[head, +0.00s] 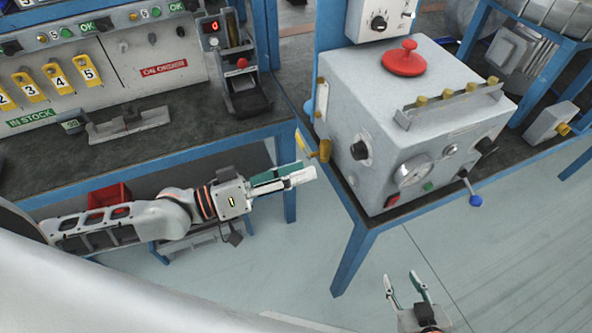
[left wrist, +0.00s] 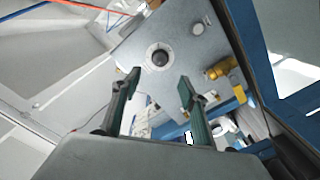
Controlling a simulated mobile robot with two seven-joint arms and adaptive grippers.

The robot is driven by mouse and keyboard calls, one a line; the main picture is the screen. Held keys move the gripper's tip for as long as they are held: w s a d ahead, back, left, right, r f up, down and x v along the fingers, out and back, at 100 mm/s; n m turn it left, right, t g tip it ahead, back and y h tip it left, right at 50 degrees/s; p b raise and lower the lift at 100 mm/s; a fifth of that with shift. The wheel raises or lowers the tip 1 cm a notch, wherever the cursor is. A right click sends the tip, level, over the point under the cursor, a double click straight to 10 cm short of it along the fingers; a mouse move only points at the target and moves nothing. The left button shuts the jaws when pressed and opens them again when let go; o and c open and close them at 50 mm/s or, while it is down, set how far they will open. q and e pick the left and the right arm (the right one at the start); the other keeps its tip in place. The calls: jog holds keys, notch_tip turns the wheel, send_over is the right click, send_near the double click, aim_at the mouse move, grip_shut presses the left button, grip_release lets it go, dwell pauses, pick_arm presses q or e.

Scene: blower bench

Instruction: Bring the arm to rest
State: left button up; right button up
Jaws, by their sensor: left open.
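My left arm reaches in from the left in the head view, in front of the bench. Its gripper (head: 300,174) is empty, near the left side of the grey box and apart from it. In the left wrist view my left gripper (left wrist: 160,80) has its two green-lined fingers well apart with nothing between them. Beyond them are the box's grey panel and a round dark knob (left wrist: 160,57). My right gripper (head: 401,278) is low in the head view, over the floor, with its fingers apart and nothing between them.
The grey box (head: 365,92) with a red mushroom button (head: 403,60), gauge (head: 413,170) and blue-tipped lever (head: 475,200) stands on a blue-framed table. The left bench (head: 150,150) holds a device with a red button (head: 243,85). A red bin (head: 108,197) sits below. Floor at lower right is clear.

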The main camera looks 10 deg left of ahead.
pick_arm(q)
jog(key=shift+f, duration=0.1)
dwell(0.4)
notch_tip(320, 180, down, 14)
jog(key=a+m+t+y, duration=0.1)
jog(key=a+t+y, duration=0.1)
jog(key=y, duration=0.4)
jog(key=s+a+f+g+y, duration=0.1)
jog(key=s+a+f+y, duration=0.2)
jog(key=f, duration=0.3)
jog(key=s+a+f+y, duration=0.2)
jog(key=s+a+f, duration=0.3)
jog(key=f, duration=0.2)
jog(key=shift+s+a+m+g+y, duration=0.25)
jog(key=shift+m+g+y, duration=0.05)
jog(key=shift+g+y, duration=0.1)
